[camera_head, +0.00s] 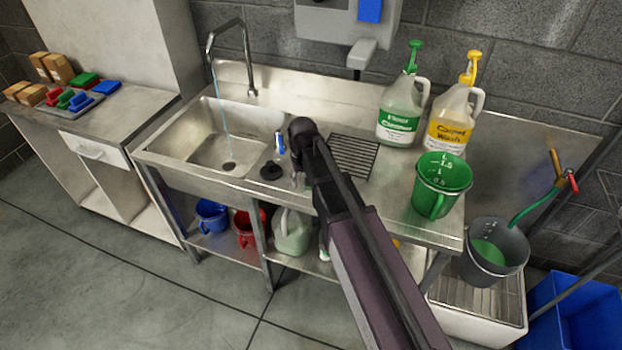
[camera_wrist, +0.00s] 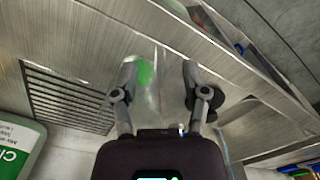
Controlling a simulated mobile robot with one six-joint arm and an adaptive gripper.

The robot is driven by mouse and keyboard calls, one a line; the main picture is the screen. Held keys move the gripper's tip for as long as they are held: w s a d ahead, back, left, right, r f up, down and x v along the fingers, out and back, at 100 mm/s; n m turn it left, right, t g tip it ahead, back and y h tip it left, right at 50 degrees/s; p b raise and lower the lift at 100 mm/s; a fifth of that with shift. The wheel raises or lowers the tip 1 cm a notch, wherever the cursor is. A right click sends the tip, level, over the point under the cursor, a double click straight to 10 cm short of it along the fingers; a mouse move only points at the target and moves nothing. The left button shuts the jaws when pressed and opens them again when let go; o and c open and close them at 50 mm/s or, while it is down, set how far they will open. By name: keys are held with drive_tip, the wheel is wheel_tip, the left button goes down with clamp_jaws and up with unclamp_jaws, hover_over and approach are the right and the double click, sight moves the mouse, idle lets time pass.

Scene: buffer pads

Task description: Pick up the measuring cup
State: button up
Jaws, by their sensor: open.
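A green measuring cup (camera_head: 441,187) with white scale marks stands upright on the right part of the steel counter in the head view. My gripper (camera_head: 300,182) is well to its left, low over the counter between the sink and the drain grille, and partly hidden by my arm. In the wrist view my gripper (camera_wrist: 158,80) is open, with its two fingers apart. A pale, see-through shape with a green patch (camera_wrist: 145,73) shows between the fingers; I cannot tell clearly what it is or whether they touch it.
A green-labelled cleaner jug (camera_head: 398,125) and a yellow-labelled jug (camera_head: 450,130) stand behind the green cup. The sink (camera_head: 225,140), with water running, is at left. A black round stopper (camera_head: 270,171) lies near my gripper. A grey bucket (camera_head: 493,262) stands at right.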

sight(303, 189)
drive_tip(key=shift+w+f+b, duration=0.2)
drive_tip(key=shift+f+b, duration=1.8)
drive_tip(key=shift+f, duration=0.2)
clamp_jaws()
